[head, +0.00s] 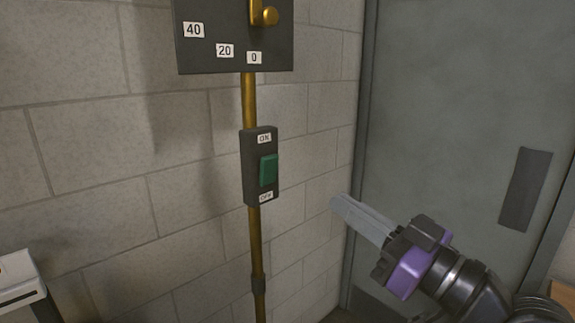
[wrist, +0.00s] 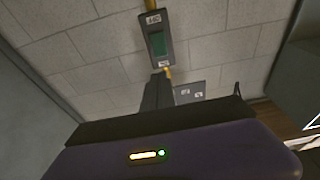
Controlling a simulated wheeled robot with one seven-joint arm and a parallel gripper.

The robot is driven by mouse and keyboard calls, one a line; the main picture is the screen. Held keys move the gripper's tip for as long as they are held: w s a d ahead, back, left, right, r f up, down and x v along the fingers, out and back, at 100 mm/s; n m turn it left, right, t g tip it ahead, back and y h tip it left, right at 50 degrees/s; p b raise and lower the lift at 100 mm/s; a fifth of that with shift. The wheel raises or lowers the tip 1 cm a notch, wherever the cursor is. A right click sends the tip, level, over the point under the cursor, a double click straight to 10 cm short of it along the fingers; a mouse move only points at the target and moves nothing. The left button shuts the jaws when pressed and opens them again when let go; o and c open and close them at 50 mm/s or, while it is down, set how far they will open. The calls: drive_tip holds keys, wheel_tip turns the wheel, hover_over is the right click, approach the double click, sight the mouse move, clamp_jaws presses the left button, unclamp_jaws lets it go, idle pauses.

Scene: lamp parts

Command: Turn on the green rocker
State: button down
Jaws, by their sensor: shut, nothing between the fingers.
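The green rocker (head: 268,170) sits in a dark switch box (head: 248,165) on a brass pipe on the block wall. A label marked ON is above it and one marked OFF is below it. Which end of the rocker is pressed in is hard to tell. In the wrist view the rocker (wrist: 157,44) is upside down near the top. My gripper (head: 338,205) is shut and empty, to the right of the box and a little lower, apart from it. In the wrist view its fingers (wrist: 160,80) point toward the box.
A dark panel (head: 200,55) with labels 40, 20 and 0 and a brass lever (head: 262,15) is above the box. A grey door (head: 450,100) with a dark plate is at the right. A white-topped object (head: 15,280) stands at lower left. The wall between gripper and box is clear.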

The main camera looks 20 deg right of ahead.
drive_tip(key=p, duration=0.2)
approach(266, 148)
drive_tip(key=w, duration=0.3)
drive_tip(key=shift+w+a, duration=0.7)
drive_tip(key=shift+w+a+r+p, duration=0.1)
drive_tip(key=shift+w+r+p, duration=0.1)
drive_tip(key=shift+r, duration=0.25)
drive_tip(key=shift+w+r+p, duration=0.1)
drive_tip(key=shift+r+p, duration=0.1)
drive_tip(key=shift+r, duration=0.2)
drive_tip(key=shift+f, duration=0.35)
